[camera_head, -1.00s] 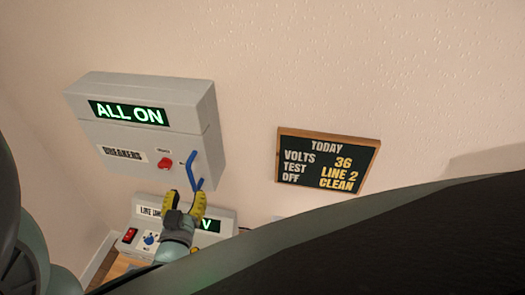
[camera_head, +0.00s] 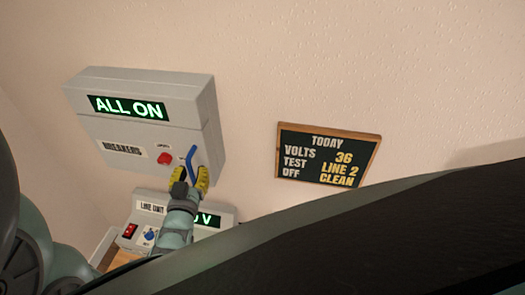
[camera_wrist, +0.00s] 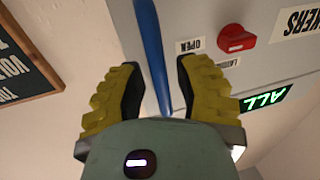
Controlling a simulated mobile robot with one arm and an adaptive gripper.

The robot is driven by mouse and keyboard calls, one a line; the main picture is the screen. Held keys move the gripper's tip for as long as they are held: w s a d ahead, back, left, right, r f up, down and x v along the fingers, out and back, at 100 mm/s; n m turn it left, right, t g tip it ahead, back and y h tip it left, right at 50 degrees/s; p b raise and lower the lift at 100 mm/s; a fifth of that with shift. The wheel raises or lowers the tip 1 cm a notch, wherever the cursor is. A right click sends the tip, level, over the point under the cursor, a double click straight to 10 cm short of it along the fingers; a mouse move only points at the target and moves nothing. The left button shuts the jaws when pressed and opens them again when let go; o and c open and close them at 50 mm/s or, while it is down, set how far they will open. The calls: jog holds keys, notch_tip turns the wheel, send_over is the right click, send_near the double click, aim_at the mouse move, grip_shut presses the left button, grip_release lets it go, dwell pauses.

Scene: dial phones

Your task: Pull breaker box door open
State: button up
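The grey breaker box (camera_head: 150,125) hangs on the wall at the left, with a lit "ALL ON" display and a "BREAKERS" label. Its door looks shut. A blue bar handle (camera_head: 191,160) is at the door's right side, and a red knob (camera_head: 164,158) sits left of it. My gripper (camera_head: 190,178) is at the lower part of the handle. In the wrist view, the blue handle (camera_wrist: 152,50) runs between the two yellow fingers of my open gripper (camera_wrist: 152,90), with gaps on both sides. The red knob also shows there (camera_wrist: 236,38), beside an "OPEN" label.
A line unit box (camera_head: 150,208) with a red switch, a blue knob and a green display is below the breaker box, partly hidden by my arm. A framed sign (camera_head: 328,156) hangs to the right. The wall between is bare.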

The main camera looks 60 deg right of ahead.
grip_shut()
jog(key=shift+s+a, duration=0.1)
jog(key=shift+a, duration=0.1)
